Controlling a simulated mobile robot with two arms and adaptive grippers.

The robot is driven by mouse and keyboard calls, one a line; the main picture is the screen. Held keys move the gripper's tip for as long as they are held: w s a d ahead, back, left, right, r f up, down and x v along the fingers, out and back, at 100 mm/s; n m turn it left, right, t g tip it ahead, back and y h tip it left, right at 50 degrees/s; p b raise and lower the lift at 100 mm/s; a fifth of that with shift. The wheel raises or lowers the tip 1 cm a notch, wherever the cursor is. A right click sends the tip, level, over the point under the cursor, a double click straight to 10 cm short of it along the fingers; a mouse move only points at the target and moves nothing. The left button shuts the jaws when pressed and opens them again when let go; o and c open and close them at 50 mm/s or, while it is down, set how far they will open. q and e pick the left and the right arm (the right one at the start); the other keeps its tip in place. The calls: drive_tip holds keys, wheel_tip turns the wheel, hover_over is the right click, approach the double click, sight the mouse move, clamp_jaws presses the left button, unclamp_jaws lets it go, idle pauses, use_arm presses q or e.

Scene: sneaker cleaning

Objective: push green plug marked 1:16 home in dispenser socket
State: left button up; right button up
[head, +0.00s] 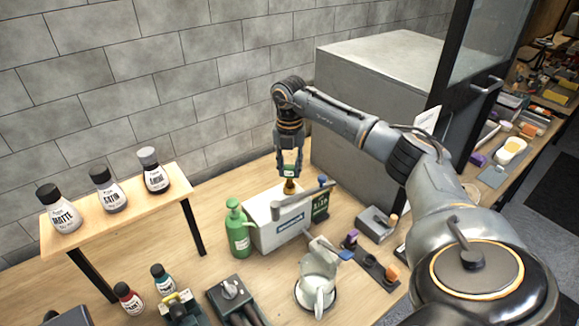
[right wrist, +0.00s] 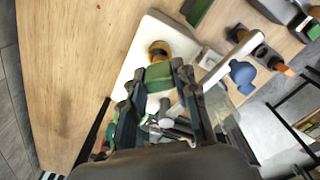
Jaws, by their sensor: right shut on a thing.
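My right gripper (head: 290,167) points down over the white dispenser (head: 262,236) and is shut on the green plug (head: 290,174). In the right wrist view, the green plug (right wrist: 158,76) sits between the fingertips (right wrist: 158,88). The brass-coloured socket (head: 290,187) is directly below the plug on top of the dispenser; it also shows in the right wrist view (right wrist: 160,50), partly covered by the plug. I cannot tell how deep the plug sits, and its marking is not readable. My left gripper is not in view.
A metal jug (head: 316,272) stands in front. A large grey cabinet (head: 365,70) is behind the arm.

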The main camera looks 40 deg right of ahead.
sight(289, 166)
drive_tip(key=shift+f+b, duration=0.65)
drive_tip(key=shift+f, duration=0.8)
drive_tip(key=o, duration=1.1)
drive_tip(key=shift+o, duration=0.2)
wheel_tip(289, 166, up, 12)
drive_tip(key=shift+r, duration=0.1)
